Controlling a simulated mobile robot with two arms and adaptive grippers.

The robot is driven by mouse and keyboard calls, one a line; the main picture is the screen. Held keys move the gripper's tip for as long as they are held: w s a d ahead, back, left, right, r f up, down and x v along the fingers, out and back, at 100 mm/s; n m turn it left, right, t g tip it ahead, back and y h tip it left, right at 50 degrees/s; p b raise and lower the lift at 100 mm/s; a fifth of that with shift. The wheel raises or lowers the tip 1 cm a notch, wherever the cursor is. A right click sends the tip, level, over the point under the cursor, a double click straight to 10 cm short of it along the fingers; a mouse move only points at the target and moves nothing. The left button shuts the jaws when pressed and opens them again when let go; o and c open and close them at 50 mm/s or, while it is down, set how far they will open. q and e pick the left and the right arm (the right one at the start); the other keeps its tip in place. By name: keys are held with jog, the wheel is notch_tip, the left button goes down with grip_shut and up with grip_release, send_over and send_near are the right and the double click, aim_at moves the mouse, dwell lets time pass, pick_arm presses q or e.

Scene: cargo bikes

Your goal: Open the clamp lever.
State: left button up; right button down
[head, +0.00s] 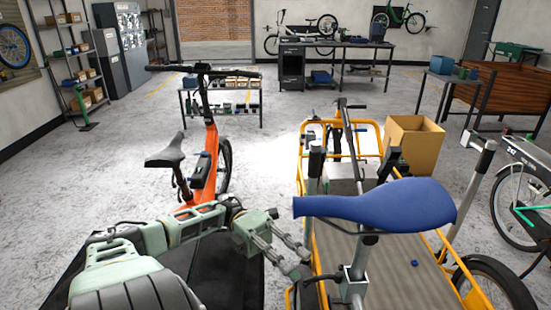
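A blue saddle (385,205) sits on a silver seat post above the yellow cargo bike (310,236). A silver clamp (352,277) is around the post below the saddle. A dark lever-like part (312,281) reaches left from the clamp; its exact position is too small to tell. My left gripper (304,266) comes in from the left, below the saddle's nose. Its two fingers are apart with nothing visible between them. The fingertips are close to the left of the clamp and the dark part; I cannot tell whether they touch. My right gripper is not in view.
A cardboard box (415,142) sits at the cargo bike's far right. An upright post (470,185) stands right of the saddle. An orange bike (208,165) stands to the left. Another bike (520,200) is at the right edge.

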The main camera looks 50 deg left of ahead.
pick_arm(q)
jog(key=a, duration=0.6)
jog(key=shift+s, duration=0.3)
jog(key=shift+d, duration=0.15)
